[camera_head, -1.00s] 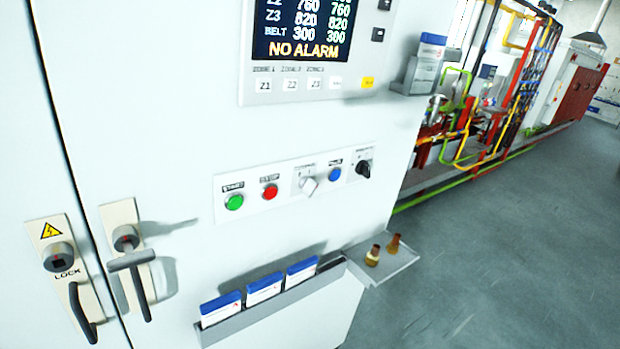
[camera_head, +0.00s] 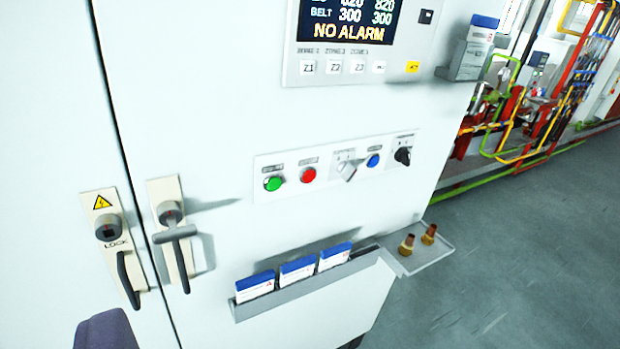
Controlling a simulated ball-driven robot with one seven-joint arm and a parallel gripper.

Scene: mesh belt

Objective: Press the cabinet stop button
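The red stop button (camera_head: 308,174) sits on a pale control strip (camera_head: 263,192) on the front of the white cabinet (camera_head: 235,130). It is second from the left, between the green button (camera_head: 273,184) and a grey selector switch (camera_head: 347,170). Its small label is blurred. Nothing covers the button or touches it. A dark, rounded purple-grey part (camera_head: 105,331) shows at the bottom left edge; I cannot tell which part it is. No gripper fingertips show in this view.
A blue button (camera_head: 373,161) and a black knob (camera_head: 403,155) are on the strip's right. A display panel (camera_head: 345,22) reads NO ALARM above. A ledge with blue-topped packs (camera_head: 298,270), a side shelf (camera_head: 430,258) and door handles (camera_head: 180,250) stick out. Open floor (camera_head: 520,270) lies right.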

